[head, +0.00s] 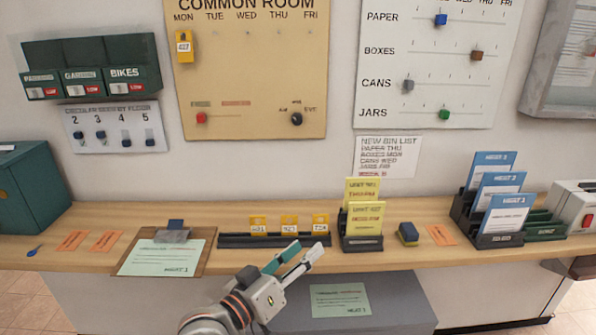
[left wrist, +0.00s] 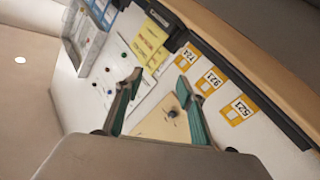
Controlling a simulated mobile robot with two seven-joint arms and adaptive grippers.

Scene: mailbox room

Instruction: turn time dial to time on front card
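The time dial (head: 297,118) is a small black knob at the lower right of the tan Common Room board (head: 250,75). Small labels surround it, with AM at its left; its exact pointing is too small to tell. It also shows in the left wrist view (left wrist: 172,114). Yellow cards stand in a black holder, the front card (head: 366,215) before another; its time line is too blurred to read. My left gripper (head: 300,252) is open and empty, in front of the counter edge, below and apart from the dial. Its fingers stand apart in the left wrist view (left wrist: 160,77). My right gripper is out of view.
A black rack (head: 272,241) with yellow number tags stands on the wooden counter (head: 215,211) below the board. Blue cards (head: 505,214) stand at right. The wall between board and rack is clear.

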